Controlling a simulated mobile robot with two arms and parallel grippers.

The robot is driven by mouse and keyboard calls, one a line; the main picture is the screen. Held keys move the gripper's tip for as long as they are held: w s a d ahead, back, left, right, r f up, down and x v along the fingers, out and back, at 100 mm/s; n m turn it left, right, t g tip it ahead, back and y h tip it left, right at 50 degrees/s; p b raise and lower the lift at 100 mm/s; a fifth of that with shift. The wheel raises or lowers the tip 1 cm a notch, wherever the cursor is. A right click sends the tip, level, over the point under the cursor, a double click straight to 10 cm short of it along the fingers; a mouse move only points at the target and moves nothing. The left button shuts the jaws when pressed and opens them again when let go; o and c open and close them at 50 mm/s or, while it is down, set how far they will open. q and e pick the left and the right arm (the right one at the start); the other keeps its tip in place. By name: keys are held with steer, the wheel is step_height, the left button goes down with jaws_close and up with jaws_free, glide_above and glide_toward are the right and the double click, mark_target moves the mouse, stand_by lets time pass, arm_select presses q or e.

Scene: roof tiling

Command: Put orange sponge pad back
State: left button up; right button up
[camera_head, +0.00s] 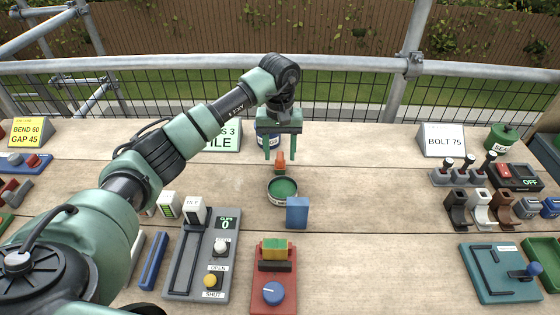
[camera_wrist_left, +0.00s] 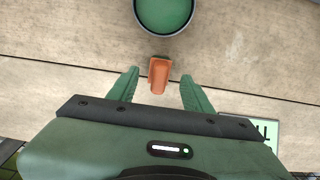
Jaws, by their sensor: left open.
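The orange sponge pad (camera_head: 280,168) stands on the table just behind a round pot with green contents (camera_head: 283,190). In the left wrist view the orange pad (camera_wrist_left: 158,76) lies between the fingertips, with a gap on each side, and the green pot (camera_wrist_left: 165,12) is just beyond it. My left gripper (camera_head: 280,157) points down, open and empty, with one finger to each side of the pad. In the left wrist view the gripper (camera_wrist_left: 159,76) shows both green fingers apart. My right gripper is not in view.
A blue block (camera_head: 297,213) stands right of the pot. A red device with a blue knob (camera_head: 273,290) and a grey slider panel (camera_head: 202,262) are in front. A blue-labelled tin (camera_head: 262,137) is behind the gripper.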

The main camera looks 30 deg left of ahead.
mark_target(280, 156)
arm_select(q)
step_height(280, 156, up, 8)
steer(key=shift+r+b, duration=0.15)
steer(key=shift+b, duration=0.35)
